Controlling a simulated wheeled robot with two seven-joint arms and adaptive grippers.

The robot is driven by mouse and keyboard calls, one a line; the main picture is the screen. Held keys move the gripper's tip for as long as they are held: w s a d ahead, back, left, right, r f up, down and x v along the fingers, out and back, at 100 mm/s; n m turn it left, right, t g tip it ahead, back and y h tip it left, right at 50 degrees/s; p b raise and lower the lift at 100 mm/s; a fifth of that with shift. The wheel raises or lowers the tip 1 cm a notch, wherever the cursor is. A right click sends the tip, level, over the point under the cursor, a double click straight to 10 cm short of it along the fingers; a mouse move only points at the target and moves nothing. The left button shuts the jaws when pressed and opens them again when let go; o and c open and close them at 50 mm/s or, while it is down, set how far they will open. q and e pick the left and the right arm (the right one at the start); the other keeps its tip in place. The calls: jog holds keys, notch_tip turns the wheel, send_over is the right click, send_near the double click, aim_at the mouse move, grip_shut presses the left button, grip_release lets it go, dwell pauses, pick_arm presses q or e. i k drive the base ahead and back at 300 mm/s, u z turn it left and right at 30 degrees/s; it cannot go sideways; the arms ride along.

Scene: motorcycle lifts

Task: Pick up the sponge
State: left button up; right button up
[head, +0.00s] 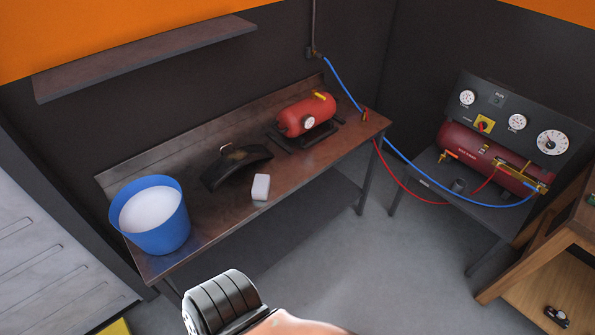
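A small white block that looks like the sponge (261,187) stands near the front edge of the brown workbench (206,222). It is right of the blue bucket and just in front of a dark curved part. A dark ribbed piece with a pale orange part beside it shows at the bottom of the head view, nearer than the bench and apart from the white block. I cannot tell whether it belongs to me. No gripper fingers show in the head view.
On the bench stand a blue bucket (171,234) with white contents, a black curved part (226,171) and a red tank (305,117). A gauge panel (522,118) with hoses stands on a table at right. A wooden stand is at far right. The grey floor before the bench is open.

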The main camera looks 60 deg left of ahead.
aim_at(262, 182)
jog(key=u, duration=0.25)
jog(key=i, duration=1.35)
jog(key=u, duration=1.6)
jog(key=i, duration=0.95)
jog(key=u, duration=0.9)
